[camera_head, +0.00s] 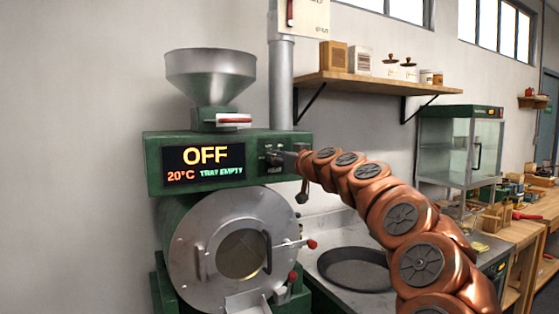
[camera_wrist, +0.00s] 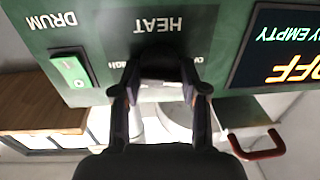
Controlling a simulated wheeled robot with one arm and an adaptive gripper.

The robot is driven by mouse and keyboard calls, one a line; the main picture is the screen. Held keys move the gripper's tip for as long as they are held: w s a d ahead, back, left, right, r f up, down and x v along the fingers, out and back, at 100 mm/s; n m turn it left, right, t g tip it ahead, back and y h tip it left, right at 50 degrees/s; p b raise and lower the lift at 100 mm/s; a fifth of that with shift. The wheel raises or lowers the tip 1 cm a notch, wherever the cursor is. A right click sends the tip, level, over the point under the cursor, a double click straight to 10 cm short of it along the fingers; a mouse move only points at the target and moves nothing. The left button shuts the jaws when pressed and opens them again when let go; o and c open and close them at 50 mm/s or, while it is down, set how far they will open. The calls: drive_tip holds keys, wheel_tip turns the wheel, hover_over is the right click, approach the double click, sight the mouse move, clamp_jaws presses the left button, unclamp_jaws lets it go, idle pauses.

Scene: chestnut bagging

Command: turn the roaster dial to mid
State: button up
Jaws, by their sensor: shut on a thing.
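The green roaster (camera_head: 150,165) stands against the wall in the head view. Its display (camera_head: 203,158) reads OFF, 20°C and TRAY EMPTY. The wrist view shows the panel upside down, with the dark dial (camera_wrist: 160,50) by the HEAT label. My gripper (camera_wrist: 160,78) is shut on the dial, with a finger on each side of it. The dial's pointer is hidden, and the marks around it are partly covered. In the head view my gripper (camera_head: 287,160) reaches the panel from the right, and the dial is hardly visible there.
A green rocker switch (camera_wrist: 70,70) sits under the DRUM label beside the dial. The hopper (camera_head: 210,75) has a red-handled slide (camera_head: 233,120) above the panel. The drum door (camera_head: 195,240) is below. A dark round pan (camera_head: 350,270) lies on the counter under my arm.

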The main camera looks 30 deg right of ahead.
drive_tip(key=m, duration=0.5)
drive_tip(key=shift+d+m, duration=0.1)
drive_tip(key=shift+m, duration=0.2)
drive_tip(key=m, duration=0.3)
drive_tip(key=m+p, duration=0.1)
drive_tip(key=m, duration=0.1)
drive_tip(key=shift+m+t+h, duration=0.3)
drive_tip(key=shift+m, duration=0.1)
drive_tip(key=m+p, duration=0.1)
drive_tip(key=m, duration=0.2)
drive_tip(key=shift+f+p, duration=0.1)
drive_tip(key=shift+p, duration=0.2)
drive_tip(key=m+p, duration=0.2)
drive_tip(key=m, duration=0.1)
drive_tip(key=shift+m+h, duration=0.3)
drive_tip(key=shift+m, duration=0.1)
drive_tip(key=m+p, duration=0.1)
drive_tip(key=m, duration=0.2)
drive_tip(key=shift+f+p, duration=0.1)
drive_tip(key=shift+p, duration=0.3)
drive_tip(key=shift+f+m+h+p, duration=0.15)
drive_tip(key=shift+m+h+p, duration=0.2)
drive_tip(key=shift+m, duration=0.55)
drive_tip(key=shift+f, duration=0.1)
drive_tip(key=o, duration=1.1)
